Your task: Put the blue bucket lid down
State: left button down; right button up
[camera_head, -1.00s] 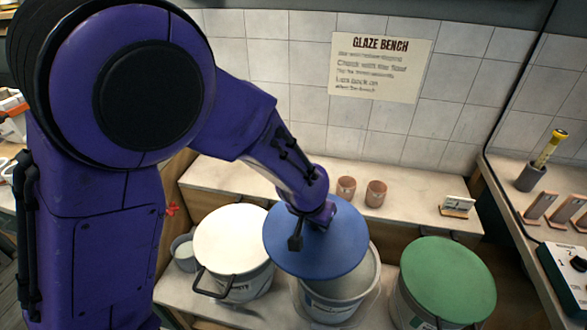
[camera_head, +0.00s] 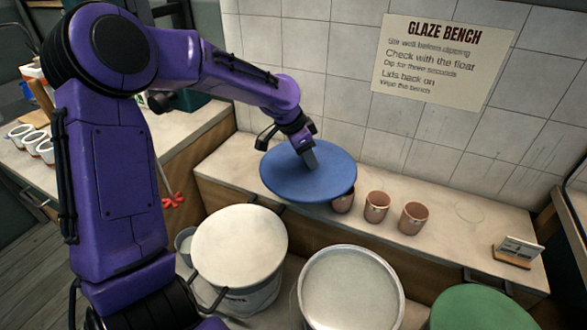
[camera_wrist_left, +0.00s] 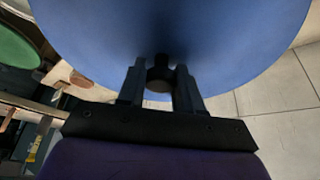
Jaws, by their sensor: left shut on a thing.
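The blue bucket lid (camera_head: 330,178) is a round disc held above the back shelf, beside the clay cups. My left gripper (camera_head: 308,160) is shut on its knob. In the left wrist view the two fingers (camera_wrist_left: 160,85) close on the dark knob at the lid's centre, and the lid (camera_wrist_left: 215,40) fills the upper picture. The open bucket (camera_head: 352,290) stands below to the right, full of pale glaze, with no lid on it. I cannot tell whether the lid touches the shelf. My right gripper is not in view.
Clay cups (camera_head: 376,206) stand on the shelf (camera_head: 462,225) right of the lid, one partly hidden by it. A small card stand (camera_head: 518,250) is at the shelf's right. A white-lidded bucket (camera_head: 240,245) and a green-lidded bucket (camera_head: 485,310) flank the open one. The tiled wall (camera_head: 350,90) rises behind.

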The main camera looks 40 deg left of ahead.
pick_arm(q)
jog(key=w+a+f, duration=0.1)
jog(key=a, duration=0.1)
jog(key=w+a+f+p, duration=0.1)
jog(key=w+a, duration=0.1)
jog(key=a, duration=0.1)
jog(key=w+a+f, duration=0.1)
jog(key=a, duration=0.1)
jog(key=shift+w+a+f, duration=0.2)
jog(key=shift+f, duration=0.1)
jog(key=w+a+f, duration=0.1)
jog(key=f, duration=0.1)
jog(key=w+a+f, duration=0.1)
jog(key=a+f, duration=0.1)
jog(key=w+a+f, duration=0.1)
jog(key=f, duration=0.1)
jog(key=shift+a+f+p, duration=0.15)
jog(key=shift+f+p, duration=0.1)
jog(key=shift+p, duration=0.1)
notch_tip(320, 180, down, 2)
jog(key=shift+f+p, duration=0.15)
jog(key=shift+p, duration=0.25)
jog(key=shift+f, duration=0.5)
jog(key=c, duration=0.8)
grip_release()
jog(key=shift+o, duration=0.2)
jog(key=shift+r, duration=0.2)
jog(key=v, duration=1.2)
